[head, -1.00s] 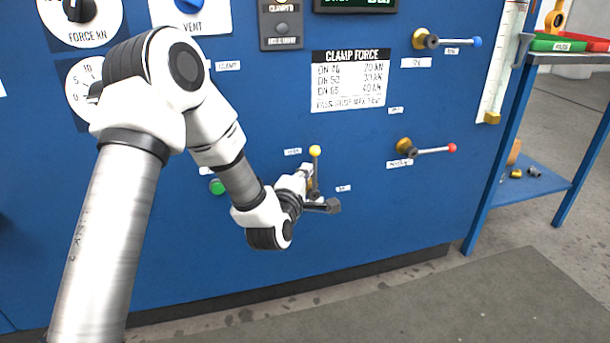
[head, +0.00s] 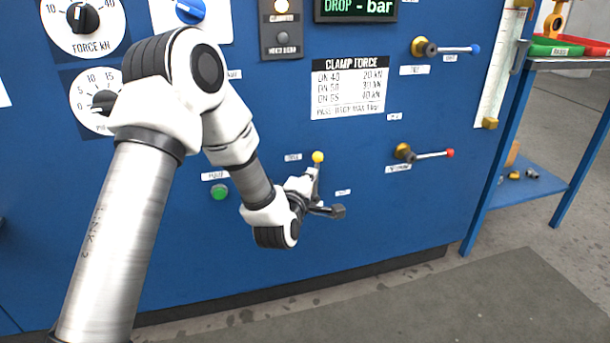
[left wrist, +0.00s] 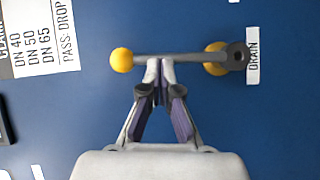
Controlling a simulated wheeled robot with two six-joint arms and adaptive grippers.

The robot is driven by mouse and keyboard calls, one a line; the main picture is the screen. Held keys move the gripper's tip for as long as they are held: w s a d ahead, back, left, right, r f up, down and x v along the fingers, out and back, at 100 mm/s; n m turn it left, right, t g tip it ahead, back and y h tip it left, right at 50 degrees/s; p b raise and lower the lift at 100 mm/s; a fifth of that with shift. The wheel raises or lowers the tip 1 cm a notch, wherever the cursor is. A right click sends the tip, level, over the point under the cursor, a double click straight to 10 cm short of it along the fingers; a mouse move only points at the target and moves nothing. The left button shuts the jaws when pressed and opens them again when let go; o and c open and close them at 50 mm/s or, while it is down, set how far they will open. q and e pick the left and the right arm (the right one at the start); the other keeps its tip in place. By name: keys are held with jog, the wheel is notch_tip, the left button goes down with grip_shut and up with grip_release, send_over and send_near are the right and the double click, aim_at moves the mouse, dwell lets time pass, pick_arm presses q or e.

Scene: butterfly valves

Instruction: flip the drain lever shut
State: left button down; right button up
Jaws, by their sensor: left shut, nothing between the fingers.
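The drain lever has a yellow ball knob (head: 318,157) and stands upright on the blue panel in the head view. In the left wrist view the lever (left wrist: 190,57) lies across the picture, with its knob at the left and its brass pivot beside the DRAIN label (left wrist: 253,55). My left gripper (left wrist: 160,62) is shut and empty. Its fingertips are at the side of the lever's rod, about midway along; whether they touch it I cannot tell. In the head view my left gripper (head: 311,174) partly hides the rod and pivot. My right gripper is in neither view.
A blue-knobbed lever (head: 450,49) and a red-knobbed lever (head: 430,155) stick out to the right on the panel. A green button (head: 219,192) is left of my left wrist. A blue trolley (head: 540,185) with trays stands at the right.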

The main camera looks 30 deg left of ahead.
pick_arm(q)
jog(key=w+d+f+m+g+y+p, duration=0.2)
jog(key=w+d+f+m+g+p, duration=0.4)
jog(key=p, duration=1.2)
jog(key=shift+w+d+m+g+p, duration=0.3)
jog(key=shift+w+d+m+g, duration=0.15)
jog(key=shift+w+m, duration=0.55)
jog(key=shift+f, duration=0.15)
